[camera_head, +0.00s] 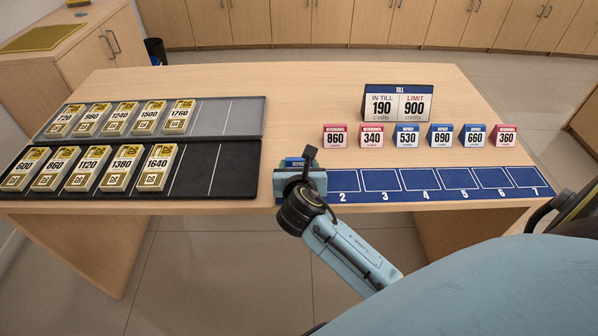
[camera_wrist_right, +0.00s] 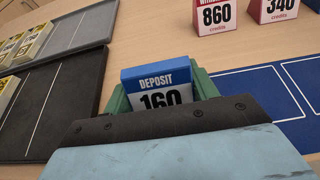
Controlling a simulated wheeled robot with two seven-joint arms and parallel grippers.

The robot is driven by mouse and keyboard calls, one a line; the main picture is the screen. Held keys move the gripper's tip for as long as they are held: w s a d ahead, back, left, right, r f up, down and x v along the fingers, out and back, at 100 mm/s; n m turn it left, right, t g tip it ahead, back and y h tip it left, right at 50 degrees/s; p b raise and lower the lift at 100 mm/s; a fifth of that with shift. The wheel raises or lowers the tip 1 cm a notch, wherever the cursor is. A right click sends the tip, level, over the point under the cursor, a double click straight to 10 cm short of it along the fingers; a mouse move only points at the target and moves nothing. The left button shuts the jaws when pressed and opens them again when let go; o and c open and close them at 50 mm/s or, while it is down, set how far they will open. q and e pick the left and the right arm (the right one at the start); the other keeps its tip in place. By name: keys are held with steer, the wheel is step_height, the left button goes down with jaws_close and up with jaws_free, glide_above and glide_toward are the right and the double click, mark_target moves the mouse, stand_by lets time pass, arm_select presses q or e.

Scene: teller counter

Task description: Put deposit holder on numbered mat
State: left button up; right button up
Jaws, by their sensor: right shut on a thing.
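The blue numbered mat (camera_head: 401,196) lies along the front edge of the counter, with numbered spaces; 2 to 7 show and its left end is hidden behind my right gripper. My right gripper (camera_head: 300,165) is over that left end. It is shut on a deposit holder marked 160, whose blue and white top shows in the right wrist view (camera_wrist_right: 156,84) between green fingers. The holder stands upright; I cannot tell whether it touches the mat. Other deposit holders, 530 (camera_head: 408,135), 890 (camera_head: 440,135) and 660 (camera_head: 474,136), stand behind the mat. My left gripper is not in view.
Withdrawal holders 860 (camera_head: 335,137), 340 (camera_head: 371,136) and 360 (camera_head: 506,137) stand in the same row. A till sign (camera_head: 397,103) reads 190 in till, limit 900. Grey (camera_head: 226,116) and black (camera_head: 232,170) trays with banknote bundles lie left. Mat spaces 2 to 7 are empty.

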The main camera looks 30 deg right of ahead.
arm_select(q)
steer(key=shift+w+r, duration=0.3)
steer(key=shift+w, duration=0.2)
arm_select(e)
steer(key=shift+f, duration=0.4)
steer(key=shift+f, duration=0.1)
steer(key=o, duration=1)
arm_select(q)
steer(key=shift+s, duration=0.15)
arm_select(e)
steer(key=shift+s+a+r, duration=0.2)
steer(key=shift+s+r, duration=0.05)
arm_select(q)
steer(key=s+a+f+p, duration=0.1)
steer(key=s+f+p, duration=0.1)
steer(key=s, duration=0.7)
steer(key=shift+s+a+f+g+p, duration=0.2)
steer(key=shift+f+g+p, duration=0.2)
steer(key=shift+p, duration=0.3)
arm_select(e)
steer(key=v, duration=1.1)
steer(key=shift+s, duration=0.15)
